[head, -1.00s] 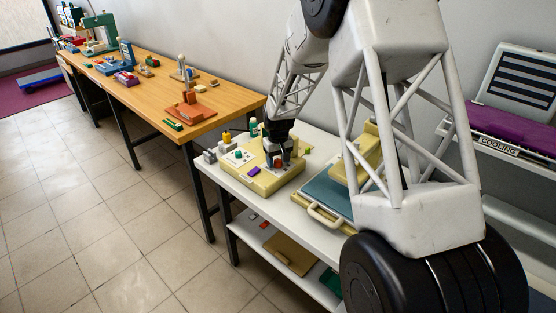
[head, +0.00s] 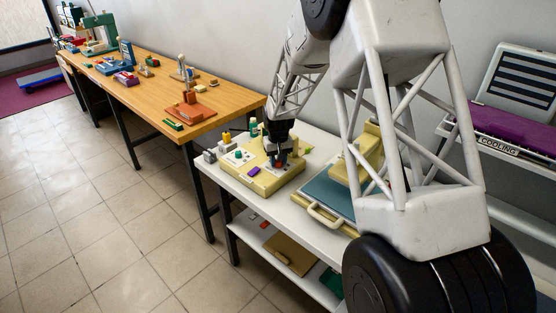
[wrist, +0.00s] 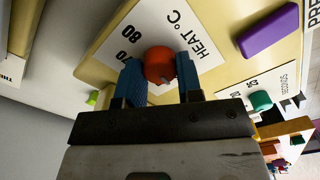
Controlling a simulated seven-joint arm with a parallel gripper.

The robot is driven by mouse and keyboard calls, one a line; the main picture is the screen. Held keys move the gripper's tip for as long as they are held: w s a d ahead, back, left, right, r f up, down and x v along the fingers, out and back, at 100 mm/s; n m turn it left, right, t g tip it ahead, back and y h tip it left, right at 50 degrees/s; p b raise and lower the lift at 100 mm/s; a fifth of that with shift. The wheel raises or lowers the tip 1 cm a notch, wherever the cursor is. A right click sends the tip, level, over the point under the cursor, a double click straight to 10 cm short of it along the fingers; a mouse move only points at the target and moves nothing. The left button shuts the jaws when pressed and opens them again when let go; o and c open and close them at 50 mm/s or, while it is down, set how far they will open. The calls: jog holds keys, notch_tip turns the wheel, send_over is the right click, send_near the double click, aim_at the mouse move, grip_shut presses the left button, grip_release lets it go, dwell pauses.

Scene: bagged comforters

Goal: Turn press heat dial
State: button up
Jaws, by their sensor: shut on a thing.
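The red heat dial (wrist: 159,62) sits on a white plate printed HEAT °C, with 70 and 80 beside it, in the wrist view. My gripper (wrist: 160,74) has its two blue fingers on either side of the dial and is shut on it. In the head view my gripper (head: 278,159) is down at the pale yellow control box (head: 262,187), and only a little red of the dial shows beneath it. The dial's pointer is not clear to me.
A green dial (wrist: 261,101) on a SECONDS plate and a purple block (wrist: 268,30) are close by on the box. The blue press bed (head: 325,190) with its yellow handle lies to the right. A wooden table (head: 160,85) stands at left; the floor is clear.

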jog(key=m, duration=0.7)
dwell(0.5)
jog(key=o, duration=0.9)
jog(key=shift+r, duration=0.1)
jog(key=shift+r, duration=3.8)
